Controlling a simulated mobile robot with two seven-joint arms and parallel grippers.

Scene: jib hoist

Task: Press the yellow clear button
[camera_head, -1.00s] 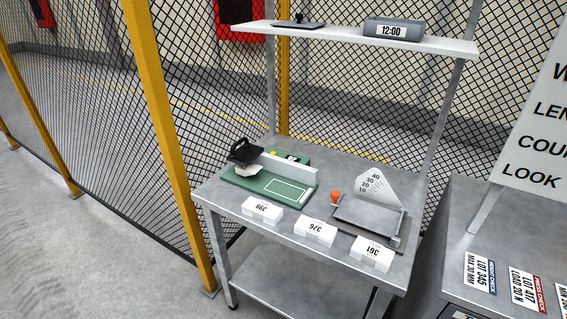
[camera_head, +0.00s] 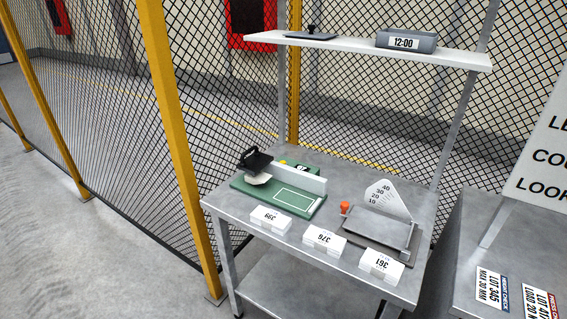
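A small yellow button (camera_head: 283,162) shows at the left end of a green box (camera_head: 303,168) with a dark display, toward the back of the grey metal table. The box is partly hidden behind the pale upright fence of a green device (camera_head: 250,187). A black-handled block (camera_head: 256,161) stands at that device's left end, near the button. Neither of my grippers is in view.
White labelled blocks (camera_head: 325,239) line the table's front edge. A grey device with an orange knob (camera_head: 345,207) and a dial plate stands at the right. A shelf (camera_head: 350,50) with a clock (camera_head: 407,41) hangs above. A yellow post (camera_head: 175,130) and mesh fence stand left.

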